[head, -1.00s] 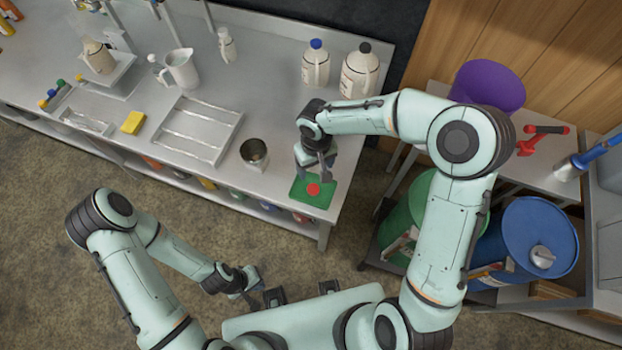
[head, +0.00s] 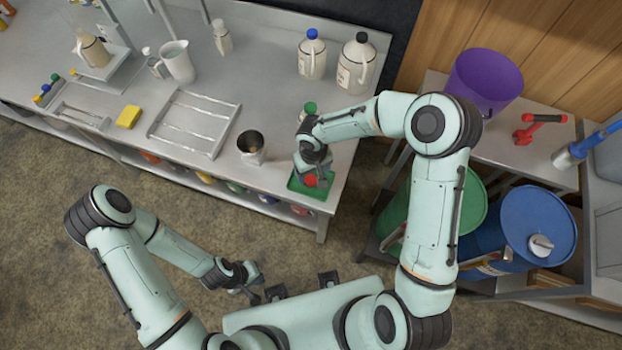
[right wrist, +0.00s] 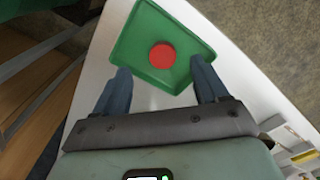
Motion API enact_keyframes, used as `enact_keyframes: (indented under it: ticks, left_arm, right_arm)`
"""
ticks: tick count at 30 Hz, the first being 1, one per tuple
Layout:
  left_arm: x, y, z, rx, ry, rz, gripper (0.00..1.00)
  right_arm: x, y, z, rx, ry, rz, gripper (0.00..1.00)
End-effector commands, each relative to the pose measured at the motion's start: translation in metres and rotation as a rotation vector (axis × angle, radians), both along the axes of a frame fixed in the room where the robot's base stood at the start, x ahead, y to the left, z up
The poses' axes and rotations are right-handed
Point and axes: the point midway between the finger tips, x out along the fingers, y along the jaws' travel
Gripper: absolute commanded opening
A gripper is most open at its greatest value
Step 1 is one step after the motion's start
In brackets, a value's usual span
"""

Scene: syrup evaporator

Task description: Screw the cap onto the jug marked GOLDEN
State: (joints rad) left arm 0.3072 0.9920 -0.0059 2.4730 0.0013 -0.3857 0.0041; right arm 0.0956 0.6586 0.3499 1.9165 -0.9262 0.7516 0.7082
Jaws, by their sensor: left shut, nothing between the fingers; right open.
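A red cap (head: 311,180) lies on a green tray (head: 326,194) at the bench's front right corner. My right gripper (head: 314,182) is open above the tray. In the right wrist view the cap (right wrist: 162,56) lies ahead of the gap between the two fingertips (right wrist: 161,76), with no visible contact. A cream jug (head: 92,50) stands on the scale at the back left. A jug with a blue cap (head: 312,58) and one with a black cap (head: 356,66) stand at the back right. I cannot read GOLDEN on any. My left gripper (head: 252,290) is shut and empty, off the bench.
A green-topped thing (head: 309,108) is partly hidden behind my right arm. A wire rack (head: 192,122), yellow sponge (head: 128,117) and white pitcher (head: 178,62) are further left. Drums and a cart stand right.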

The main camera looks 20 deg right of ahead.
Motion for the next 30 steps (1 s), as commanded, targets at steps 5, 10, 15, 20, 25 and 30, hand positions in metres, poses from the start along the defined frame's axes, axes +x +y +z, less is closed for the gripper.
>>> enact_keyframes:
  ticks: [5, 10, 15, 20, 25, 30]
  left_arm:
    - [0.001, 0.000, 0.001, 0.000, -0.001, 0.000, 0.00]
    - [0.004, 0.000, 0.005, 0.000, -0.004, 0.000, 0.00]
    - [0.004, 0.000, 0.006, -0.001, -0.005, 0.000, 0.00]
    - [0.004, 0.000, 0.006, 0.000, -0.004, 0.000, 0.00]
    - [0.004, 0.000, 0.006, 0.000, -0.004, 0.000, 0.00]
    - [0.004, 0.000, 0.006, 0.000, -0.004, 0.000, 0.00]
  right_arm:
    - [0.000, 0.000, -0.002, 0.000, 0.001, 0.000, 0.73]
    - [0.004, 0.004, -0.025, 0.000, 0.004, 0.001, 0.73]
    - [0.005, 0.004, -0.047, 0.000, 0.002, 0.001, 0.73]
    - [0.006, 0.004, -0.052, 0.000, 0.000, 0.000, 0.73]
    - [0.006, 0.004, -0.051, 0.000, 0.000, 0.000, 0.73]
    - [0.006, 0.004, -0.051, 0.000, 0.000, 0.000, 0.47]
